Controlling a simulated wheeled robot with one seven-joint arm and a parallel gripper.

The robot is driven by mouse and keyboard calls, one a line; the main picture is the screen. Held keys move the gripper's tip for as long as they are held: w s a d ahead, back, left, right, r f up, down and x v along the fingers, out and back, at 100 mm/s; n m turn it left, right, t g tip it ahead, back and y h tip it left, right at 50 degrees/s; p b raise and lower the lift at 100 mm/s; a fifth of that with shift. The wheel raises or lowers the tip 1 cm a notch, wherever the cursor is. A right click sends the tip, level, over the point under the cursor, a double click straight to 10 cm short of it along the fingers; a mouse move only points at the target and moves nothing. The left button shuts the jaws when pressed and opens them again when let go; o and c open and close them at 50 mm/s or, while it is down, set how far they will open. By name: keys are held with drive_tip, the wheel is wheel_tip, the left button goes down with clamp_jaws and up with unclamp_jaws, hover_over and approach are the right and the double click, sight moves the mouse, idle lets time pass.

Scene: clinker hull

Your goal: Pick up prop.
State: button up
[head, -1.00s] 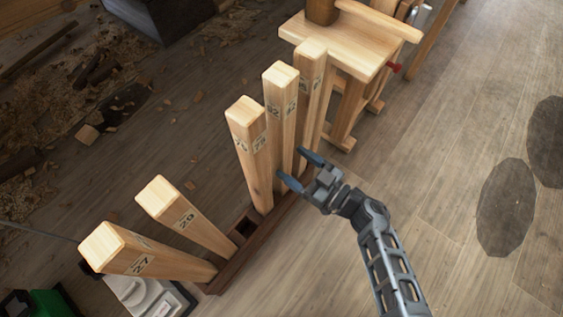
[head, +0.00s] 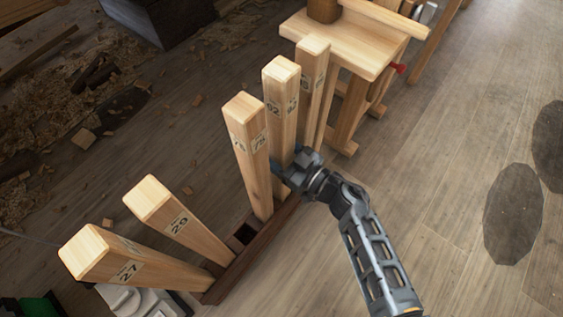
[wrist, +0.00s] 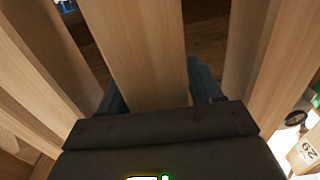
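Several pale square wooden props stand or lean in a row in the head view, with numbers near their tops. My gripper (head: 283,172) is at the lower part of the prop marked 92 (head: 281,100). In the wrist view a bare prop face (wrist: 140,50) stands between my two dark blue fingers (wrist: 160,90), one on each side. The fingers are apart, and a firm grip on it does not show. The head view mostly hides the fingertips. The prop marked 75 (head: 249,140) is just left of my gripper.
Props marked 29 (head: 175,220) and 27 (head: 120,262) lean left from the dark slotted rack (head: 232,275). Another prop (head: 313,75) stands behind, near a wooden workbench (head: 345,45).

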clamp_jaws()
idle(0.4)
drive_tip(key=shift+r, duration=0.15)
